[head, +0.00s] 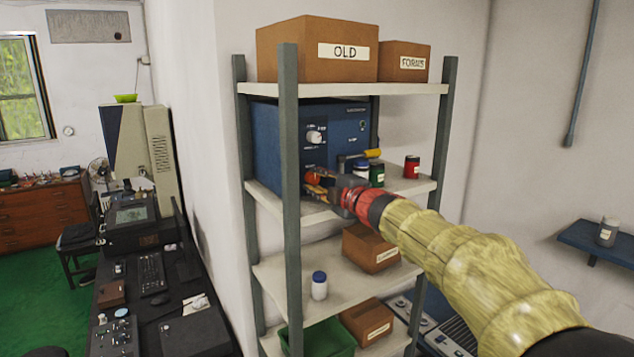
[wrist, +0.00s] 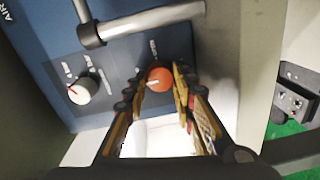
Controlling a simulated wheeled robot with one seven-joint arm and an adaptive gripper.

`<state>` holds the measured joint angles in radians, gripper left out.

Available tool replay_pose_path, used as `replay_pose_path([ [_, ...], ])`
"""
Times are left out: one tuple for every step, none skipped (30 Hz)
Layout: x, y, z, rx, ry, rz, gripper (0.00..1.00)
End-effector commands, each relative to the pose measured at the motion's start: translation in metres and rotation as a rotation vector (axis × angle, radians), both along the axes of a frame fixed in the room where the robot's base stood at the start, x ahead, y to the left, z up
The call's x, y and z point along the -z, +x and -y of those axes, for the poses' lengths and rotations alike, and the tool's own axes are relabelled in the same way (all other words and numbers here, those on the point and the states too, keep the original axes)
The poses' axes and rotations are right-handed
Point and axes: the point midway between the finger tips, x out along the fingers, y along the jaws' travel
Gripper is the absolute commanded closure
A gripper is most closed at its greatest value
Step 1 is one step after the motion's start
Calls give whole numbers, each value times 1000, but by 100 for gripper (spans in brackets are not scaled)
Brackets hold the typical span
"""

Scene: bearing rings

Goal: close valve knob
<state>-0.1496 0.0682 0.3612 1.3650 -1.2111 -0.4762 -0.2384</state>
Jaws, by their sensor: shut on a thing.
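The orange valve knob (wrist: 159,79), with a white mark on it, is on the front panel of the blue machine (wrist: 40,30). In the wrist view it sits between the fingertips of my gripper (wrist: 161,84), which is shut on it. In the head view my gripper (head: 318,186) reaches the lower front of the blue machine (head: 265,140), and the orange knob (head: 312,174) shows partly beside the fingers. A white knob (wrist: 82,90) is left of the orange one in the wrist view, apart from my fingers. It also shows higher on the panel in the head view (head: 315,137).
A grey pipe (wrist: 150,20) crosses in front of the panel near my gripper. A shelf post (head: 289,200) stands just left of my fingers. Small jars, including a green one (head: 377,174) and a red one (head: 411,167), stand on the same shelf.

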Motion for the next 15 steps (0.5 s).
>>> replay_pose_path([
  [1,0,0,0,-2,-1,74],
  [1,0,0,0,-2,-1,72],
  [1,0,0,0,-1,-2,70],
  [1,0,0,0,-1,-2,68],
  [1,0,0,0,-1,-2,66],
  [1,0,0,0,-1,-1,64],
  [1,0,0,0,-1,-1,62],
  [1,0,0,0,-1,-1,61],
  [1,0,0,0,-1,-1,58],
  [1,0,0,0,-1,-1,57],
  [1,0,0,0,-1,-1,56],
  [1,0,0,0,-1,-1,56],
  [1,0,0,0,-1,-1,56],
  [1,0,0,0,-1,-1,56],
  [0,0,0,0,-1,-1,56],
])
